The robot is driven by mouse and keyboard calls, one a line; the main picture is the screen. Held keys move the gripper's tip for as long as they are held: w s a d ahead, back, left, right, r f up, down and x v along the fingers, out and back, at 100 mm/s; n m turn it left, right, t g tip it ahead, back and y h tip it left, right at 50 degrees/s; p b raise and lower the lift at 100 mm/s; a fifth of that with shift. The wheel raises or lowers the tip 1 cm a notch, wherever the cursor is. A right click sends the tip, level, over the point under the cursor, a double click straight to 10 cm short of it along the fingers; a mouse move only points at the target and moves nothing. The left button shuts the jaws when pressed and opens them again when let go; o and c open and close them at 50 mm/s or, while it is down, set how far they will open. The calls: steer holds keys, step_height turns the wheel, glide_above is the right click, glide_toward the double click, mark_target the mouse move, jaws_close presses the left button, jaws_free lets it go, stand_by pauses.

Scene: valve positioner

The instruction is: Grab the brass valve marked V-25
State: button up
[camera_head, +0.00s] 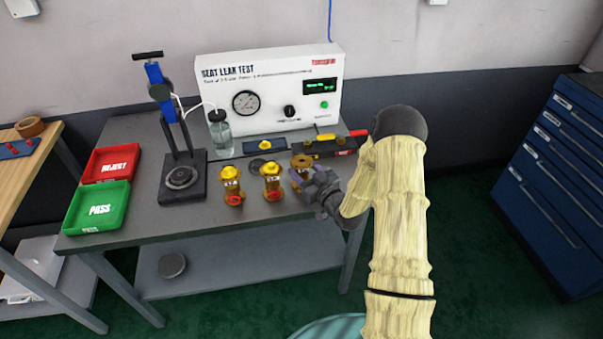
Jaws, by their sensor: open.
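Three brass valves stand in a row near the front edge of the grey bench. The left valve (231,184) and the middle valve (271,180) have yellow tops, pale tags and red rings low at the front. The right valve (302,162) has a browner, wheel-like top, and its lower body is mostly hidden by my gripper. The tags are too small to read, so I cannot tell which one is V-25. My gripper (304,184) is open, right in front of the right valve. I cannot tell whether the jaws are around it or touching it.
Behind the valves are a dark tray (265,145), a tool tray (327,147) and the white seat leak test unit (270,92). A clamp stand (182,178), the green PASS tray (97,207) and the red REJECT tray (108,164) are at left. Bare bench lies front left.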

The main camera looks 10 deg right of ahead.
steer(key=shift+c, duration=0.2)
jaws_close()
steer(key=shift+r, duration=0.1)
stand_by(0.4)
steer(key=shift+r, duration=0.1)
steer(key=shift+w+r, duration=0.1)
steer(key=shift+r, duration=0.5)
steer(key=shift+r+b, duration=0.3)
steer(key=shift+r, duration=4.05)
